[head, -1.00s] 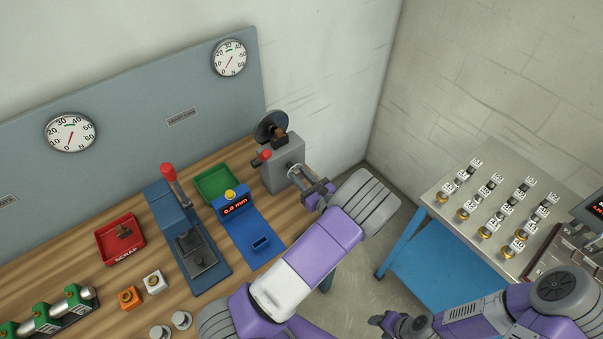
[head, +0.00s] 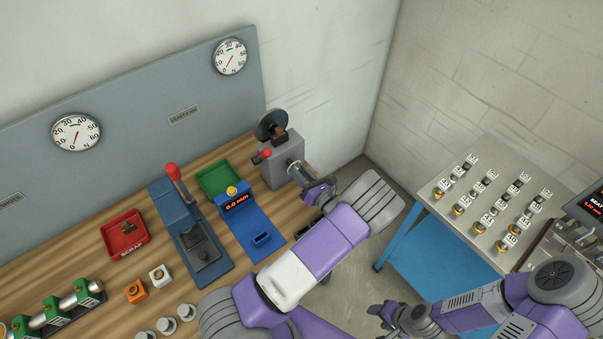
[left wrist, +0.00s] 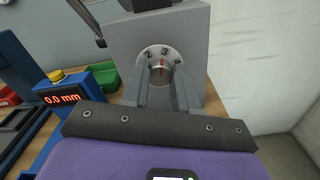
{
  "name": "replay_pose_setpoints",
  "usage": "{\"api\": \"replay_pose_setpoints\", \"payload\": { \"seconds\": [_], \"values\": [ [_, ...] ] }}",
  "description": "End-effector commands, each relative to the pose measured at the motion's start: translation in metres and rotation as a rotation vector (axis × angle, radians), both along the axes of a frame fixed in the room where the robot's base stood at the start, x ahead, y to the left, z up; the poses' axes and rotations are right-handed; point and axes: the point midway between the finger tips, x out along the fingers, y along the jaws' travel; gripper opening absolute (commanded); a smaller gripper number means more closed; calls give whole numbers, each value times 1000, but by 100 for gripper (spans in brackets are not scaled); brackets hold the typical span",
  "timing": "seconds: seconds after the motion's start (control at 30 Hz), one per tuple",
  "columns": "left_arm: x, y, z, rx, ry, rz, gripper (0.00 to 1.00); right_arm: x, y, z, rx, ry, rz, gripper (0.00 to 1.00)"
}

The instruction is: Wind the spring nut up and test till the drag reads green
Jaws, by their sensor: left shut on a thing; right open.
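A grey machine block (head: 284,160) stands at the right end of the bench, with a black disc (head: 271,124) and a red-knobbed lever (head: 262,155). A round nut-like dial with numbers and a red mark (left wrist: 163,52) is on its front face in the left wrist view. My left gripper (left wrist: 164,78) is shut on this dial, one finger on each side. My left gripper also shows in the head view (head: 303,176). My right gripper (head: 376,314) is open and empty.
A blue press (head: 186,225), a green tray (head: 218,179), a blue gauge reading 0.0 mm (head: 236,205) and a red scrap tray (head: 123,235) crowd the bench. A side table (head: 454,230) holds several tagged parts. Open floor lies between them.

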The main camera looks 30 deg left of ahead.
Motion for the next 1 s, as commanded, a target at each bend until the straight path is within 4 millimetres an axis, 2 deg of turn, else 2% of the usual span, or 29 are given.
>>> {"api": "replay_pose_setpoints", "payload": {
  "seconds": [0.17,0.2,0.37,0.67,0.77,1.0],
  "values": [
    [0,0,-1,-1,1,-1,0,0,0,0,0,0,0,52],
    [0,0,-1,-1,1,-1,30,0,0,0,0,0,0,52],
    [0,0,-1,-1,1,-1,54,0,0,0,0,0,0,52],
    [-1,-2,0,-1,-1,-1,54,0,0,0,0,0,0,52],
    [-4,-11,-1,-2,1,-3,54,0,0,-1,0,0,0,52],
    [-19,-48,-1,0,0,-4,54,0,0,-3,0,0,0,52]
  ]
}}
